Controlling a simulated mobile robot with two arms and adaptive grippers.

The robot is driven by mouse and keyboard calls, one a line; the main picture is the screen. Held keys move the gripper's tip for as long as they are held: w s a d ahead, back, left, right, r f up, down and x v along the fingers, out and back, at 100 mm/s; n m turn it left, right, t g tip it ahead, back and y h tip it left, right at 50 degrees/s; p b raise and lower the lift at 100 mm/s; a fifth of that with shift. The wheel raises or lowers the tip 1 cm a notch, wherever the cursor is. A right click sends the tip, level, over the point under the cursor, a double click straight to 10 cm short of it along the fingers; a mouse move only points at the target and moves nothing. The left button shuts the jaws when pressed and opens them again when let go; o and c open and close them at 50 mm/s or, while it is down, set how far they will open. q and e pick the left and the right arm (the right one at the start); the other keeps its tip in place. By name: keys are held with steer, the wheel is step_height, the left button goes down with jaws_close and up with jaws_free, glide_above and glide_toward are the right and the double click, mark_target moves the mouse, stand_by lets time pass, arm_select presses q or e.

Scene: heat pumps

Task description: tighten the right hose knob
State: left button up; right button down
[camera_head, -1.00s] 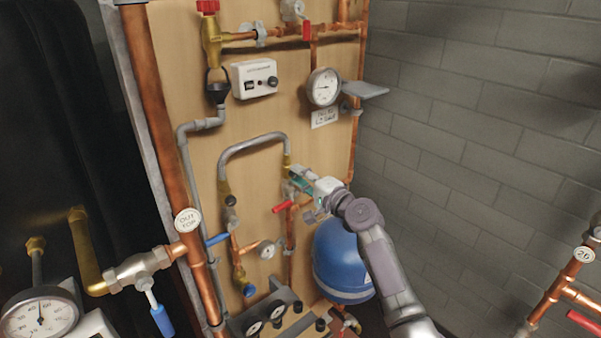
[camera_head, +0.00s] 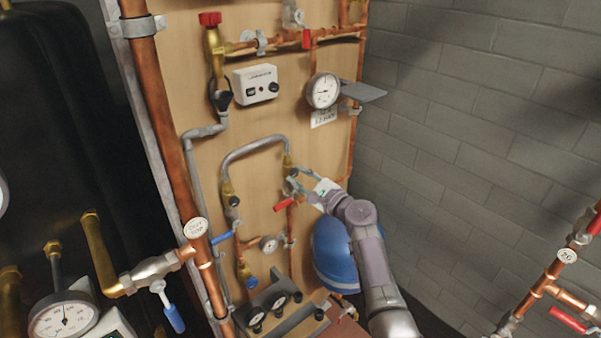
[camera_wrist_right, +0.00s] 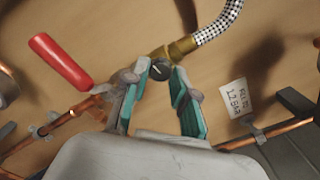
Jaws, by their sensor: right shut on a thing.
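The grey braided hose (camera_head: 250,146) arches across the wooden board. Its right end runs into a brass fitting, which shows in the right wrist view (camera_wrist_right: 181,46). The right hose knob (camera_wrist_right: 160,69) is a small dark round knob with a light mark, beside that fitting. My right gripper (camera_wrist_right: 160,72) has its teal-padded fingers on either side of the knob and is shut on it. In the head view my right gripper (camera_head: 297,180) is at the hose's right end, and its body hides the knob. My left gripper is not in view.
A red lever handle (camera_wrist_right: 60,62) sits close to the left of my right fingers. A blue tank (camera_head: 333,258) hangs below my arm. A pressure gauge (camera_head: 323,90) and grey shelf (camera_head: 362,91) are above. The brick wall (camera_head: 470,130) side is free.

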steer(key=shift+m+p, duration=0.3)
steer(key=shift+m, duration=0.4)
steer(key=shift+f, duration=0.15)
steer(key=c, duration=0.9)
jaws_free()
steer(key=shift+c, duration=0.2)
steer(key=v, duration=1.2)
